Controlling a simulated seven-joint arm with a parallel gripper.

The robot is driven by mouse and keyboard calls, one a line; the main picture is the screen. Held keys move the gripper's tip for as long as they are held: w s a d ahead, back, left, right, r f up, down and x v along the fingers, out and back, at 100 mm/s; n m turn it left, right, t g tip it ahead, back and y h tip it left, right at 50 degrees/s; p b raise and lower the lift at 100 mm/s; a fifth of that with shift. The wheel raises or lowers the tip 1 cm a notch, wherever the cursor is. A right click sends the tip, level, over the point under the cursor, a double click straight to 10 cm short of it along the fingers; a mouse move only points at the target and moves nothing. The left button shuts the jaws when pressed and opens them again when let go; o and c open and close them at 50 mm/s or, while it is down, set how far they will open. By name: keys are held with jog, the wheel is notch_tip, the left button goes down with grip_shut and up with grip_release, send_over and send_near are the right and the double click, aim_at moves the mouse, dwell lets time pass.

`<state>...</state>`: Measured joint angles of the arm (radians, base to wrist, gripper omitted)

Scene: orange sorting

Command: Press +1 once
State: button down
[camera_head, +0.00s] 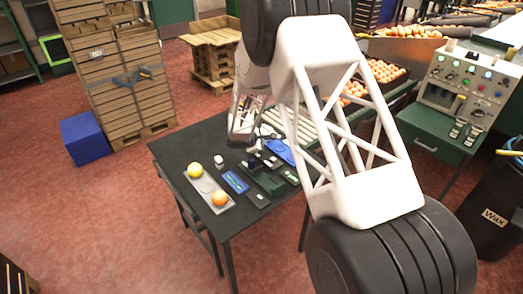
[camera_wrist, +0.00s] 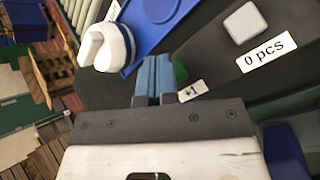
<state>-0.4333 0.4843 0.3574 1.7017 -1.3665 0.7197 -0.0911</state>
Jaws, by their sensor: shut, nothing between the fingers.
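My gripper (camera_wrist: 153,78) shows in the wrist view with its blue fingers together and nothing between them. A green button (camera_wrist: 180,70) shows just right of the fingertips, partly hidden by them. The white +1 label (camera_wrist: 192,90) lies to the right of the fingers, below the green button. I cannot tell whether the fingertips touch the button. In the head view my arm covers part of the table, and the fingertips are not clear there.
In the wrist view, a white rounded object (camera_wrist: 105,45) and a blue tray (camera_wrist: 135,35) lie near the fingers.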

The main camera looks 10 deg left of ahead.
jog(key=shift+f, duration=0.45)
dwell(0.6)
jog(key=shift+r, duration=0.95)
dwell(0.3)
jog(key=shift+r, duration=2.5)
